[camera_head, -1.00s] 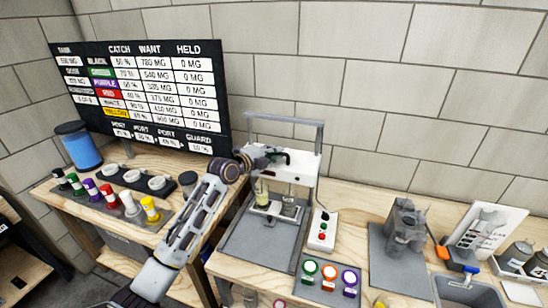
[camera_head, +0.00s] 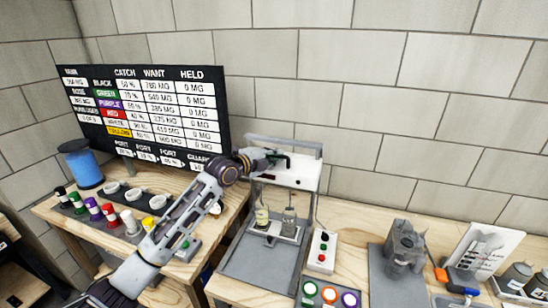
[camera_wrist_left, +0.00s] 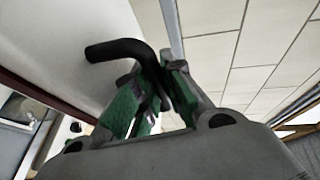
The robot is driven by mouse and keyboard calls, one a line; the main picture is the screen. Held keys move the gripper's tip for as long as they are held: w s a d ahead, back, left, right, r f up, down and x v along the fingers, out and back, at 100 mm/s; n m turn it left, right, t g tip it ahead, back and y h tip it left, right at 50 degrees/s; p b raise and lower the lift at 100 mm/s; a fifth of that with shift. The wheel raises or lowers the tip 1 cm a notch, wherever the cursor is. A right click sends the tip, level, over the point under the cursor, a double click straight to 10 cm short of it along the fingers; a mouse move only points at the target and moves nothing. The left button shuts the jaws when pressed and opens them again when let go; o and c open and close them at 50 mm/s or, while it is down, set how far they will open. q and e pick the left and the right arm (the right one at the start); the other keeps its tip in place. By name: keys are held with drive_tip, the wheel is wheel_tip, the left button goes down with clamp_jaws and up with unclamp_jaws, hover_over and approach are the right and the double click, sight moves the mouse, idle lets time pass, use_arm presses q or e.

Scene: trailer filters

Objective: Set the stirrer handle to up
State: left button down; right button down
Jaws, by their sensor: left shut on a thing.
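The stirrer stands on the workbench in the head view, with a white head (camera_head: 302,176) on a grey upright frame (camera_head: 290,142). Its handle is a bent black bar (camera_wrist_left: 115,48) in the left wrist view, passing between green finger pads. My left gripper (camera_head: 277,159) reaches the left front of the white head and is shut on this handle; it also fills the middle of the wrist view (camera_wrist_left: 150,92). The fingers partly hide the handle. Two small jars (camera_head: 262,216) stand below the raised head, with a gap between. My right gripper is not in view.
A control box (camera_head: 322,250) with coloured buttons stands right of the stirrer. A panel of round buttons (camera_head: 330,296) lies in front. Coloured canisters (camera_head: 94,210) and a blue container (camera_head: 82,165) are at left. A grey device (camera_head: 405,248) stands at right. A wall is behind.

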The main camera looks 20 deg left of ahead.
use_arm(q)
drive_tip(key=shift+a+r, duration=0.1)
drive_tip(key=shift+r, duration=0.4)
drive_tip(key=c, duration=1.6)
unclamp_jaws()
drive_tip(key=shift+o, duration=0.6)
drive_tip(key=shift+f, duration=0.25)
drive_tip(key=v, duration=1.2)
